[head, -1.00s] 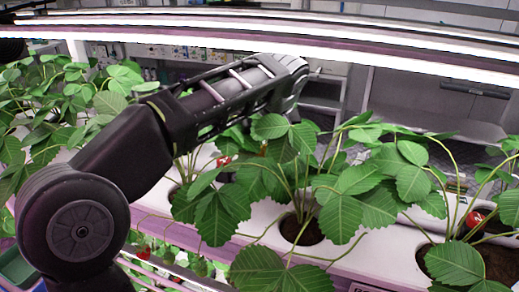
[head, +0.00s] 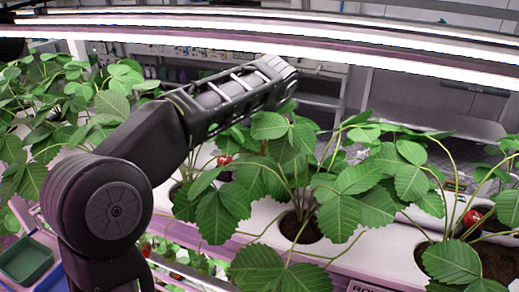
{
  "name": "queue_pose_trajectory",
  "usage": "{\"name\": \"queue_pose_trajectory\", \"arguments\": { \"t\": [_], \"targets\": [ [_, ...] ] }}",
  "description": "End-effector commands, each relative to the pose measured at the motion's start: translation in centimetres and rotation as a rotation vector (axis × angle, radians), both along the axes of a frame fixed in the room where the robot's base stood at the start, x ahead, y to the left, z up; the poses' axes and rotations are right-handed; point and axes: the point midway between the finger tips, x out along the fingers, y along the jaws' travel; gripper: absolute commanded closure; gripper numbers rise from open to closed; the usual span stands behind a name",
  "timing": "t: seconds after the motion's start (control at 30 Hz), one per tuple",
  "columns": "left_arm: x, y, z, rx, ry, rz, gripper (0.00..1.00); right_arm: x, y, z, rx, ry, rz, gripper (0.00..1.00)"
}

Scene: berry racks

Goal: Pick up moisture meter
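I cannot make out a moisture meter in the head view. My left arm rises from the lower left and reaches across the plants. Its far end is just below the light bars, and I see no gripper fingers there. My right gripper is not in view.
Strawberry plants (head: 355,195) grow from round holes in a white gutter (head: 345,232), with a red berry (head: 472,218) at the right. Bright light bars (head: 300,45) cross above. A green tray (head: 25,260) lies at the lower left. A grey shelf (head: 440,118) stands behind.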

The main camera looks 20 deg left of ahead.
Motion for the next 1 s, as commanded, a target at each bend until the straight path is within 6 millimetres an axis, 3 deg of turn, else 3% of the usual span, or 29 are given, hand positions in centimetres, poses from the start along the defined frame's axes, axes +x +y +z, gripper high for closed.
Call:
{"name": "queue_pose_trajectory", "arguments": {
  "t": [0.37, 1.0],
  "targets": [
    [-0.01, -0.02, 0.02, 0.000, 0.000, 0.000, 0.34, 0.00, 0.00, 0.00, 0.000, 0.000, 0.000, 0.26],
    [-0.02, -0.02, 0.01, 0.000, 0.000, 0.000, 0.87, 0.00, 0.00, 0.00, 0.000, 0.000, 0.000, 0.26]
  ]
}}
